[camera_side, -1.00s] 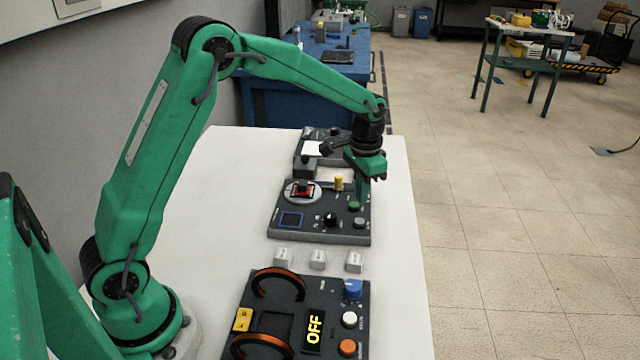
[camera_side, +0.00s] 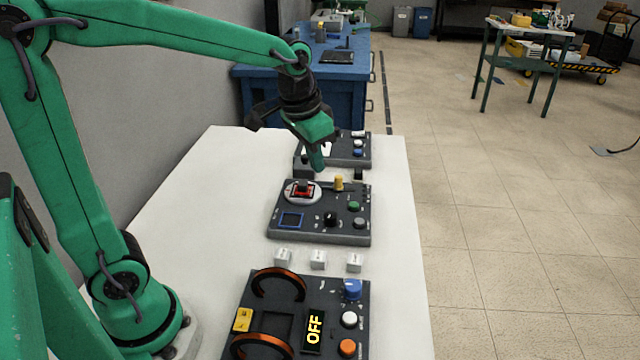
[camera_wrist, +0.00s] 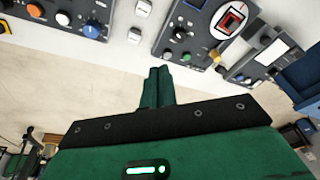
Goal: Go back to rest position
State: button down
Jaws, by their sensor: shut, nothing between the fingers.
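My gripper (camera_side: 316,163) is shut and empty in the side view. It hangs in the air above the back part of the middle control panel (camera_side: 345,236), apart from it. In the wrist view the fingers of my gripper (camera_wrist: 158,72) are together, pointing toward the table edge. The middle panel carries a round white plate with a red and black piece (camera_side: 303,189), a yellow knob (camera_side: 339,183), a green button (camera_side: 354,206) and a black knob (camera_side: 330,220).
The near panel (camera_side: 262,318) has two copper coils and a display reading OFF (camera_side: 313,330). Several small white cubes (camera_side: 318,260) stand between the panels. A far panel (camera_side: 364,161) is partly hidden behind my gripper. The white table (camera_side: 397,300) is clear along its right edge.

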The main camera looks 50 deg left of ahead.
jog(key=s+r+n+t, duration=0.1)
jog(key=s+t, duration=0.1)
jog(key=s, duration=1.3)
jog(key=shift+n+t, duration=0.3)
jog(key=shift+t, duration=0.1)
